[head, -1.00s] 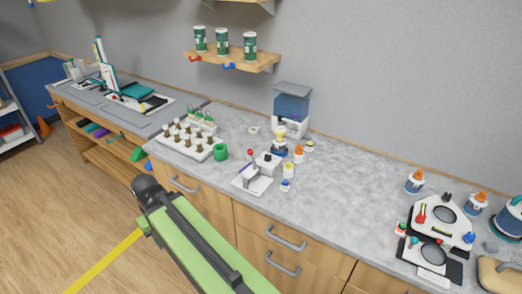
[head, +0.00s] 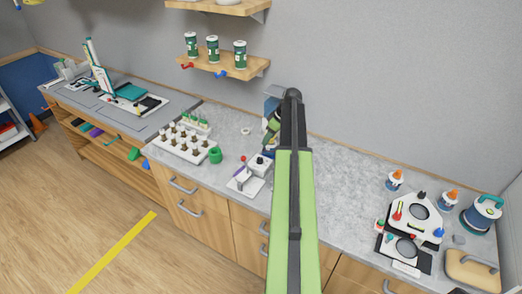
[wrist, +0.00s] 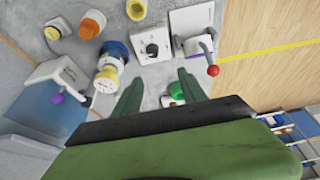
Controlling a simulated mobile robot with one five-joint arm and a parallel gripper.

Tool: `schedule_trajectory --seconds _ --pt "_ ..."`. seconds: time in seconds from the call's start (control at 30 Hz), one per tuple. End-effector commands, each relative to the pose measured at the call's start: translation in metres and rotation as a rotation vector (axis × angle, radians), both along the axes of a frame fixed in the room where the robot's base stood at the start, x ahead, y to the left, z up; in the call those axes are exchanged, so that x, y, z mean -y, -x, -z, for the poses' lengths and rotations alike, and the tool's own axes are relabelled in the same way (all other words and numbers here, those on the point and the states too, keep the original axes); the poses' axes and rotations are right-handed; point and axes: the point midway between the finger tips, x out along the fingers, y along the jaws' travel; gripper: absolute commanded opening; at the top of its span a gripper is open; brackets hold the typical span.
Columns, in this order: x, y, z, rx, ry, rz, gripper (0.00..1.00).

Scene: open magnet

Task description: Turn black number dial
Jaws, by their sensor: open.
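A small white box (wrist: 150,45) with a black dial (wrist: 152,49) on its face shows in the wrist view, just beyond my fingertips. Any numbers on it are too small to read. In the head view the white box (head: 262,168) with its black knob (head: 260,160) sits on the counter, just left of my arm. My gripper (wrist: 160,88) is open and empty, its two green fingers apart and not visibly touching the box. In the head view the gripper is mostly hidden behind my arm.
In the wrist view a white stand with a red-tipped lever (wrist: 212,70) is right of the box. A yellow-and-blue-ringed bottle (wrist: 108,72) and an orange-capped one (wrist: 92,24) are left.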

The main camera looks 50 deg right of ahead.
Motion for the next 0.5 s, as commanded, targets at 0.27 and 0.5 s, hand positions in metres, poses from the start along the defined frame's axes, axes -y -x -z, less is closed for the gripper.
schedule_trajectory --seconds 0.27,0.5 --pt "0.019 0.010 -0.002 0.013 0.009 0.001 0.49" --pt "0.016 0.000 0.026 0.012 0.008 -0.001 0.49"
